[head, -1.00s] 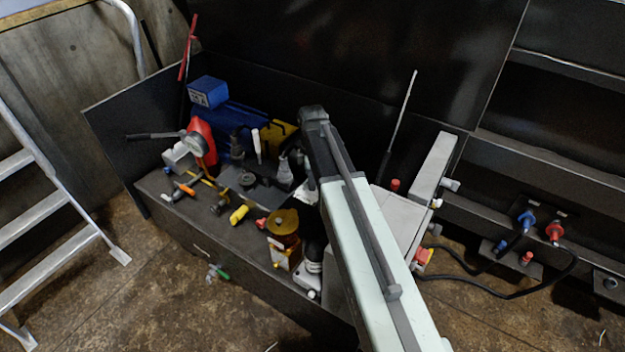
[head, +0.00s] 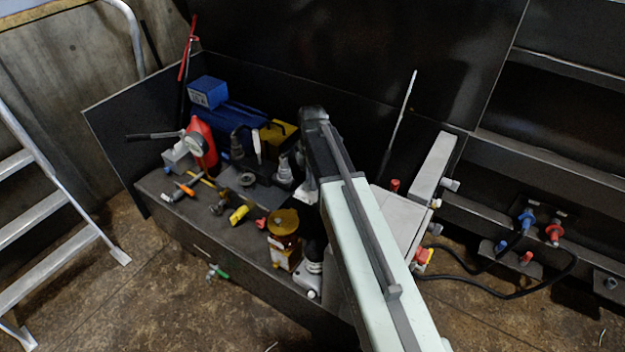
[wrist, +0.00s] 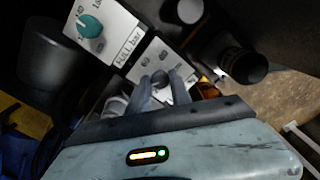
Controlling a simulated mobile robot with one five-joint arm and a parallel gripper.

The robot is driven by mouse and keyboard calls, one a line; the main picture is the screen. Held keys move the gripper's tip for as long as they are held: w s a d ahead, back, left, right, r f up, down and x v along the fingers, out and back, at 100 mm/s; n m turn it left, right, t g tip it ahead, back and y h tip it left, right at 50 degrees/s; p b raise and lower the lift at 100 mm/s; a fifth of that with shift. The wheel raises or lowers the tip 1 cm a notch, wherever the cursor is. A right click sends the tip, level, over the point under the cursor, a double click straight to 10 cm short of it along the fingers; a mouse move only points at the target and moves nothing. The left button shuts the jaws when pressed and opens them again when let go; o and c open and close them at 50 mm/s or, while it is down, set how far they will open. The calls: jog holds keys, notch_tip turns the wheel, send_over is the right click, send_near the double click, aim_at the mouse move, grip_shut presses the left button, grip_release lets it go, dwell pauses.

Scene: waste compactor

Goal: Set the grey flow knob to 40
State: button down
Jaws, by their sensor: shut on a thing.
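In the wrist view, a small grey knob (wrist: 160,77) sits on a white panel (wrist: 146,62) with small dark markings. I cannot read the knob's setting from here. The two grey fingers of my gripper (wrist: 162,88) are closed around the knob, one on each side, and cover part of the panel. In the head view my arm hides the knob and most of the gripper.
A teal knob (wrist: 90,25) is on a neighbouring white panel marked "FULL bar". A dark round cylinder (wrist: 243,62) stands close at the right.

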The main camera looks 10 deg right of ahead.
jog(key=c, duration=1.2)
grip_release()
jog(key=shift+o, duration=0.2)
notch_tip(320, 180, up, 8)
jog(key=p, duration=0.8)
